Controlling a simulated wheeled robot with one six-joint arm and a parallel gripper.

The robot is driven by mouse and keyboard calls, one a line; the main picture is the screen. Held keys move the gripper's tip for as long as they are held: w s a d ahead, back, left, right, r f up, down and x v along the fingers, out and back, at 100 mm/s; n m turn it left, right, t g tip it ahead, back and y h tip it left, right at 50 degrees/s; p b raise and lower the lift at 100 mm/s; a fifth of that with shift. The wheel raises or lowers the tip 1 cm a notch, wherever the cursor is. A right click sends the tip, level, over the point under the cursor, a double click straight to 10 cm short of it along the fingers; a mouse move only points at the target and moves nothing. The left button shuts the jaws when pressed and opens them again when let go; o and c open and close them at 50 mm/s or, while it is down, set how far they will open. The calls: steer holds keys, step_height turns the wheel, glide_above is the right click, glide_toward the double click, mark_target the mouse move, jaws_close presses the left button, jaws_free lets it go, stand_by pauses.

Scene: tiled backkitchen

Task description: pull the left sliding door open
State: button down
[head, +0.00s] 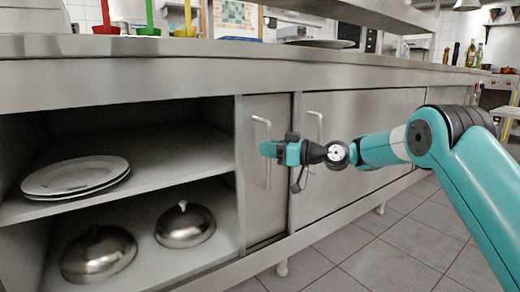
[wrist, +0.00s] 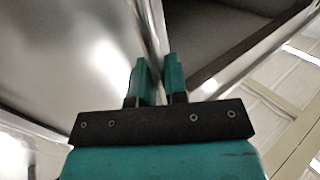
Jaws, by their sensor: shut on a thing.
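The left sliding door (head: 255,220) is a narrow steel panel. Its right part is behind the right door (head: 375,120), and a wide opening is at its left. A thin upright bar handle (head: 268,178) is on the left door. My gripper (head: 265,150) is at the middle of this handle, its fingers shut on the bar. In the wrist view, my gripper (wrist: 159,68) has its two fingers on either side of the bar handle (wrist: 157,30); the exact contact is hard to see.
The opening shows a shelf (head: 190,160) with stacked white plates (head: 75,176), and two metal domes (head: 98,253) (head: 185,224) below. The right door has its own bar handle (head: 319,122), close to my gripper. The steel counter (head: 200,75) runs above. Tiled floor (head: 380,250) is clear.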

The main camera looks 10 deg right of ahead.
steer(key=shift+w+d, duration=0.2)
steer(key=shift+d, duration=0.1)
steer(key=c, duration=1.2)
jaws_free()
steer(key=shift+s+d, duration=0.1)
steer(key=shift+s, duration=0.05)
